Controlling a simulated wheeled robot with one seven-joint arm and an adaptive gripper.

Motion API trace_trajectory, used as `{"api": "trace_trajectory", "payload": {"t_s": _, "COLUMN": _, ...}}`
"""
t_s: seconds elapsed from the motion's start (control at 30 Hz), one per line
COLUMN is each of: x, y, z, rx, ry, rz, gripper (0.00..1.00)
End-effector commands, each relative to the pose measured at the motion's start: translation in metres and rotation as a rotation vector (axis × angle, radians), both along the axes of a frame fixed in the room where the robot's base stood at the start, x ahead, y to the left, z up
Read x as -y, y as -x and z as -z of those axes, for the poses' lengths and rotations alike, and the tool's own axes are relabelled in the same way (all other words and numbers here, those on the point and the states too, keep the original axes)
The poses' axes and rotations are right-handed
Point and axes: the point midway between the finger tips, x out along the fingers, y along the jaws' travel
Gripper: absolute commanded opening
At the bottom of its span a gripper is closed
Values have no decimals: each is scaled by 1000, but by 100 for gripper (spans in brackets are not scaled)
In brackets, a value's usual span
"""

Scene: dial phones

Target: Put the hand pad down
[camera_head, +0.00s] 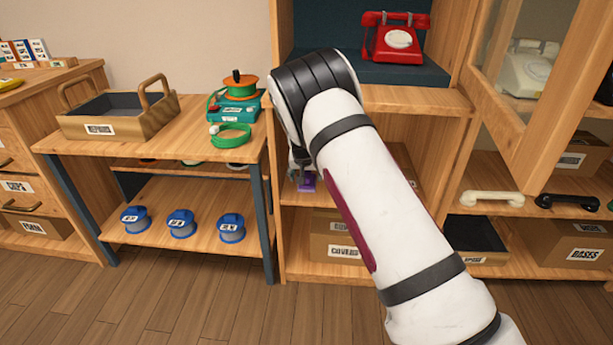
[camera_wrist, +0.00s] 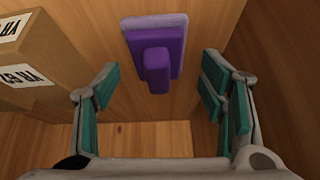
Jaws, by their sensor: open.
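The hand pad (camera_wrist: 154,48) is purple, with a lighter pad layer and a darker block handle. In the wrist view it lies against a wooden surface at the top middle, its handle pointing toward my gripper. My gripper (camera_wrist: 160,84) is open, with its teal-padded fingers apart on either side of the handle and no visible contact. In the head view a small purple part of the pad (camera_head: 307,184) shows on the middle cabinet shelf, just under my gripper (camera_head: 298,170). My arm hides much of that shelf.
A cardboard box (camera_wrist: 35,55) stands close on the left in the wrist view. A red dial phone (camera_head: 394,38) sits on the upper shelf. Left is a side table with a wooden tray (camera_head: 118,118); right is an open glazed door (camera_head: 535,70).

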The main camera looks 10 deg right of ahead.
Motion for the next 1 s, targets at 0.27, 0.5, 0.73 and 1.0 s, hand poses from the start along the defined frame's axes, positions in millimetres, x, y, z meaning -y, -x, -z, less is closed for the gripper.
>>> {"api": "trace_trajectory", "payload": {"t_s": 0.27, "x": -9, "y": 27, "z": -55, "rx": 1, "ry": 0, "rz": 0, "gripper": 64}}
{"api": "trace_trajectory", "payload": {"t_s": 0.5, "x": -14, "y": 45, "z": -84, "rx": 0, "ry": -1, "rz": 0, "gripper": 64}}
{"api": "trace_trajectory", "payload": {"t_s": 0.73, "x": -16, "y": 50, "z": -92, "rx": 0, "ry": 0, "rz": 0, "gripper": 64}}
{"api": "trace_trajectory", "payload": {"t_s": 1.0, "x": -16, "y": 50, "z": -91, "rx": 0, "ry": 0, "rz": 0, "gripper": 64}}
